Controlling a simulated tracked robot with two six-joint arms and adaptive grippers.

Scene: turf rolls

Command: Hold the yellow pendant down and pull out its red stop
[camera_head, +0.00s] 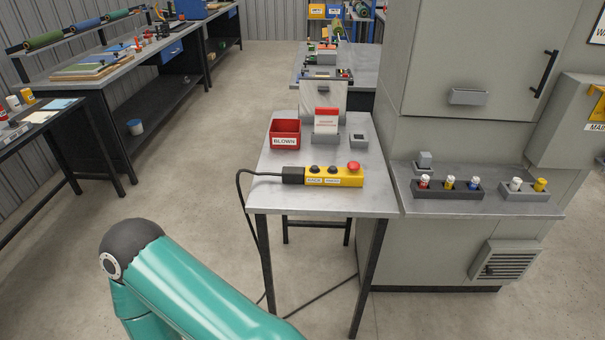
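The yellow pendant (340,177) lies on the small grey table near its front edge. It has two dark buttons and label plates on its left part, and a black end with a cable leading off to the left. Its red stop (354,167) is a round mushroom button on top at the right end. I cannot tell from here whether the stop is pressed in. A teal arm link of mine crosses the lower left, well below and apart from the pendant. Neither gripper shows in the view, and nothing touches the pendant.
On the same small table (379,196) stand a red bin (285,135) marked BLOWN, a grey holder (325,136) with a red and white card, and a small grey box (359,140). A grey cabinet (430,250) with a ledge of colored fuses stands close on the right.

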